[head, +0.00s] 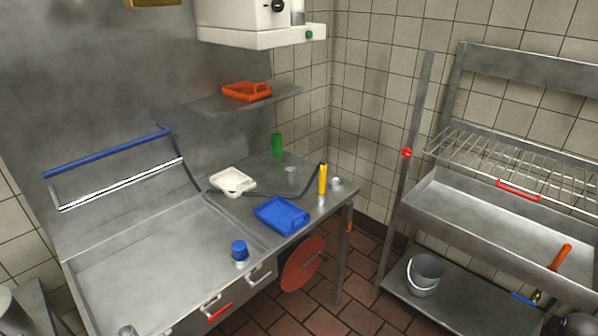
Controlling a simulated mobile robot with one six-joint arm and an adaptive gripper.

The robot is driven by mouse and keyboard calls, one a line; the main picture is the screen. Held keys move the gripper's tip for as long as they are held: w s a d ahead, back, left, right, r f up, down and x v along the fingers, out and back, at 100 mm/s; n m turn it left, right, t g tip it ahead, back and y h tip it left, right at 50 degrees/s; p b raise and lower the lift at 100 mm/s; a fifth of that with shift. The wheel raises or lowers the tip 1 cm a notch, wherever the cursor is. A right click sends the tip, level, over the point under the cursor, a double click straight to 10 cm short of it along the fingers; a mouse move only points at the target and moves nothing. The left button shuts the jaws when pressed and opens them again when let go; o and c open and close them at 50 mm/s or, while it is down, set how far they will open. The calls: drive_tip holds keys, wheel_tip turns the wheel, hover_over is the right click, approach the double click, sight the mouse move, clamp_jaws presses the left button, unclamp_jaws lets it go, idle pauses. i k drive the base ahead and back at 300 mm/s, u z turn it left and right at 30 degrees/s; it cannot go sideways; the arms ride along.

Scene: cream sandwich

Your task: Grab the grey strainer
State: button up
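I cannot pick out a grey strainer with certainty. A second small pale grey round thing (336,184) sits near the table's right end. A grey bucket (425,275) with a thin handle stands on the low shelf at the right. My gripper is not in view.
The steel table (345,192) holds a white tray (232,181), a blue tray (281,214), a green container (277,145) and a yellow-handled tool (323,178). An orange tray (246,91) sits on the wall shelf. Tiled floor (352,252) lies open between table and right-hand sink unit.

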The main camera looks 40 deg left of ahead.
sight(290, 171)
drive_tip(key=u, duration=0.1)
drive_tip(key=i, duration=0.75)
drive_tip(key=u, duration=0.75)
drive_tip(key=i, duration=0.65)
drive_tip(key=u, duration=0.45)
